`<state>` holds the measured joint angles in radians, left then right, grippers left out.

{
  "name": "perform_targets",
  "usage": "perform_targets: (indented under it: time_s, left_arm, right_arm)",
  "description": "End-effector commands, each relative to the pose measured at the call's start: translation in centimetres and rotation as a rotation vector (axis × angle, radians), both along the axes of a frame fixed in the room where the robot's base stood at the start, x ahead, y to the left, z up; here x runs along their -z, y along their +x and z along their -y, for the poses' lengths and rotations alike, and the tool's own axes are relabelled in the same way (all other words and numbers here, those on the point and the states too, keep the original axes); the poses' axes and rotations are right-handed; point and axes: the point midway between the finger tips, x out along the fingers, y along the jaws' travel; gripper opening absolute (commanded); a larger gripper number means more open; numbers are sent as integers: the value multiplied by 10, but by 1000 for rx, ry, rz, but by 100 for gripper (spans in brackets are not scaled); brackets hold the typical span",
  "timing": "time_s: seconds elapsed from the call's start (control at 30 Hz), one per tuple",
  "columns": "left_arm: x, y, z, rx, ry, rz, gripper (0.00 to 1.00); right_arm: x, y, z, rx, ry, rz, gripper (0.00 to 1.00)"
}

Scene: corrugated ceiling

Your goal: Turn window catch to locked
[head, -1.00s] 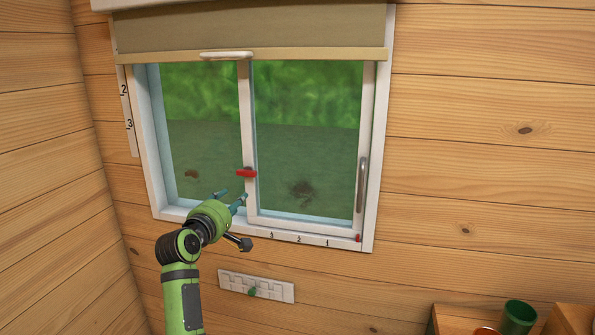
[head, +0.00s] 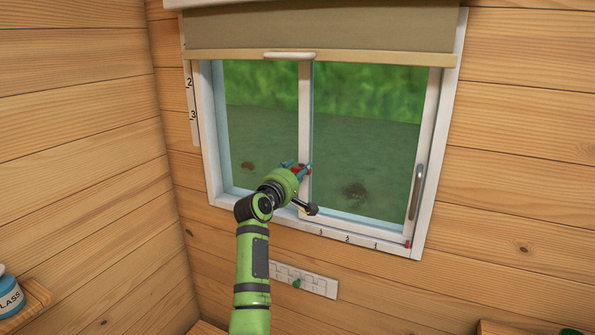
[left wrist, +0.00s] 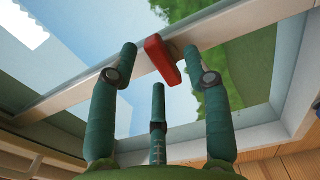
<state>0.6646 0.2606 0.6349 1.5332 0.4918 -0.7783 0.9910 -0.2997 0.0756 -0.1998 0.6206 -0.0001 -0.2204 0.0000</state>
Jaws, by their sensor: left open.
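The red window catch (head: 308,169) is on the middle upright of the sliding window, mostly hidden behind my left gripper in the head view. In the left wrist view the catch (left wrist: 161,60) shows as a red lever on a dark pivot, on the white frame bar. My left gripper (head: 297,167) is open. Its teal fingers (left wrist: 162,72) stand either side of the lever, with a third finger below. I cannot tell whether any finger touches it. My right gripper is not in view.
A beige blind (head: 330,28) with a white handle hangs above the window. A grey pull handle (head: 417,190) is on the right sash. A small shelf with a jar (head: 8,295) is at the lower left.

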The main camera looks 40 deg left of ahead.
Motion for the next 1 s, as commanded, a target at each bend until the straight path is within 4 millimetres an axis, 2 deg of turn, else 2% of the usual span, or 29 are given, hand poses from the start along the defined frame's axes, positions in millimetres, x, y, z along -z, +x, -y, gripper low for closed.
perform_targets:
  time_s: [0.1, 0.13, 0.23, 0.27, 0.67, 1.0]
  left_arm:
    - [0, 0, 0, 0, 0, 0, 49]
    - [0, 0, 0, 0, 1, 0, 45]
    - [0, 0, 0, 0, 1, -1, 5]
    - [0, 0, 0, 0, 1, -1, 0]
    - [1, 0, 0, 0, 29, -10, 0]
    - [2, 0, 1, 0, 228, -76, 0]
  right_arm:
    - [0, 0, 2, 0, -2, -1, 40]
    - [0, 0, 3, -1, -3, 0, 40]
    - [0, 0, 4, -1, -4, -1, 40]
    - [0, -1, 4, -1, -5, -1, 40]
    - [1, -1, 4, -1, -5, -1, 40]
    - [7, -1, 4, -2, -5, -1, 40]
